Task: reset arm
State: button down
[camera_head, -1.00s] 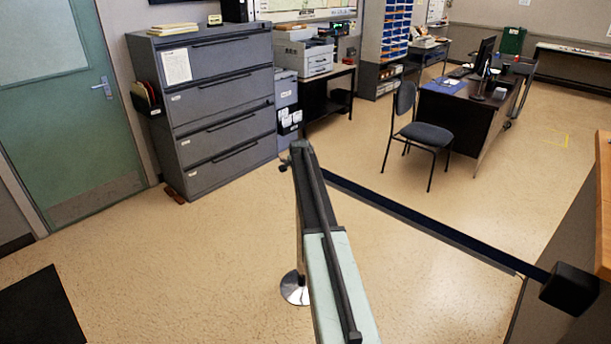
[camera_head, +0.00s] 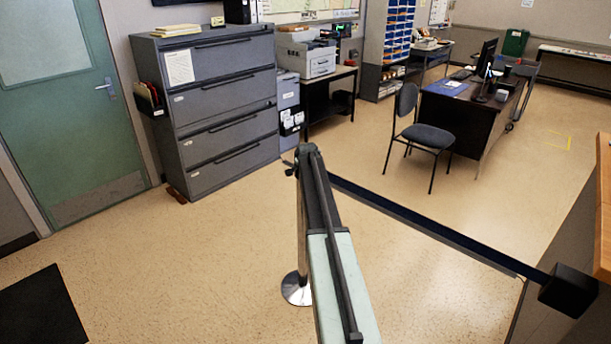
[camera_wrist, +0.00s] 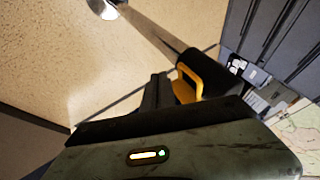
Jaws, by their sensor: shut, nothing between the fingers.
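My arm reaches up from the bottom of the head view, its far end in front of a belt-barrier post. My gripper (camera_wrist: 157,92) shows in the wrist view as dark fingers beyond my wrist housing; it is shut and empty. The post's round chrome base (camera_head: 297,289) stands on the floor behind my arm. In the wrist view the post runs from its base (camera_wrist: 103,8) to a black head (camera_wrist: 222,74). A yellow-orange part (camera_wrist: 190,80) shows beside the head and fingers; I cannot tell whether they touch it.
A dark barrier belt (camera_head: 430,228) stretches right from the post to a black block (camera_head: 569,290) by the counter. A grey filing cabinet (camera_head: 215,110) and a green door (camera_head: 60,100) stand at left. A chair (camera_head: 425,135) stands by a desk (camera_head: 465,110). Open floor lies between.

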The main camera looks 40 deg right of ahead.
jog(key=p+v, duration=0.7)
jog(key=v, duration=0.3)
jog(key=shift+p, duration=0.35)
jog(key=shift+s+a, duration=0.1)
jog(key=shift+a, duration=0.05)
